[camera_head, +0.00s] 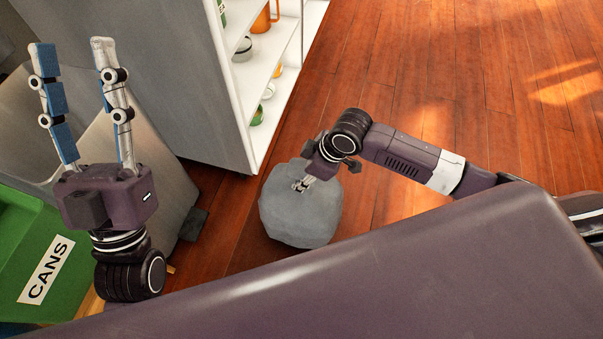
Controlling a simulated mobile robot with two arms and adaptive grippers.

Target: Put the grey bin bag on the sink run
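The grey bin bag (302,218) is a rounded, lumpy bundle over the wooden floor, near the middle of the view. I cannot tell whether it rests on the floor or hangs just above it. My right gripper (302,185) points down at the top of the bag, with its fingers against or in it. The bag and the wrist hide much of the fingers, so its grip is unclear. My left gripper (85,98) is raised at the left, fingers up and apart, with nothing between them. I cannot make out a sink run.
A green bin labelled CANS (22,245) stands at the lower left, beside a grey tilted panel (165,185). A white open shelf unit (243,105) with pots and cups stands behind the bag. The wooden floor (450,60) at the upper right is clear.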

